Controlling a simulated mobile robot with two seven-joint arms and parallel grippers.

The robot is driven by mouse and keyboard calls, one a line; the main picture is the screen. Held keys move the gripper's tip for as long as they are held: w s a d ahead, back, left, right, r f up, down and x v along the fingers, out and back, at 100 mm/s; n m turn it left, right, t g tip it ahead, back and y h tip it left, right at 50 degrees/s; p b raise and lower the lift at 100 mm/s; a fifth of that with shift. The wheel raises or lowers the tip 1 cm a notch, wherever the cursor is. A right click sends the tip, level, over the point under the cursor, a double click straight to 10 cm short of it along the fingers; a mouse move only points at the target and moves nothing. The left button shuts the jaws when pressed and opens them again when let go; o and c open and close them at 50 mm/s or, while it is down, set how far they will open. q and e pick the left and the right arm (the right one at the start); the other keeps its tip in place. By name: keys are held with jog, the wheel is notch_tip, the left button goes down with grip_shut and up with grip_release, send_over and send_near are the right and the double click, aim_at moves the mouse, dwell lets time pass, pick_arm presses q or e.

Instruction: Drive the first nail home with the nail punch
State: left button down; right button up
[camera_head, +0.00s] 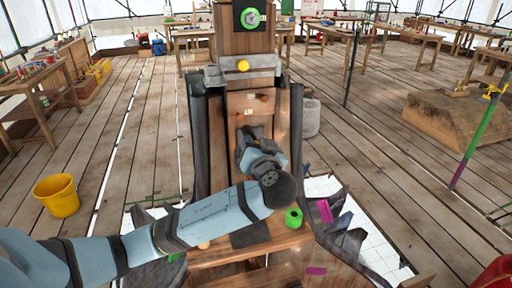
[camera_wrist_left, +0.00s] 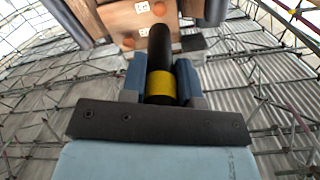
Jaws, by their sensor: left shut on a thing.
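My left gripper (camera_head: 255,140) is in front of the upright wooden board (camera_head: 277,120) in the head view. In the left wrist view its two blue-grey fingers (camera_wrist_left: 160,76) are shut on the nail punch (camera_wrist_left: 160,50), a black rod with a yellow band. The punch points toward the board; I cannot tell whether its tip touches anything. One orange-brown nail head (camera_head: 264,98) shows beside a small white label, and also in the left wrist view (camera_wrist_left: 159,9). A second nail head (camera_wrist_left: 128,42) shows left of the punch near a lower label. My right gripper is not in view.
A grey ledge with a yellow knob (camera_head: 243,66) crosses above the board. A green roll (camera_head: 293,217) and a magenta piece (camera_head: 325,211) lie below right. A yellow bucket (camera_head: 57,195) stands on the plank floor at left. Dark jagged slates flank the lower structure.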

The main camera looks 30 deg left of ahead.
pick_arm(q)
jog(key=shift+w+a+b, duration=0.3)
jog(key=shift+a+b, duration=0.05)
jog(key=shift+b, duration=0.05)
jog(key=shift+b+x, duration=0.7)
jog(key=shift+x, duration=2)
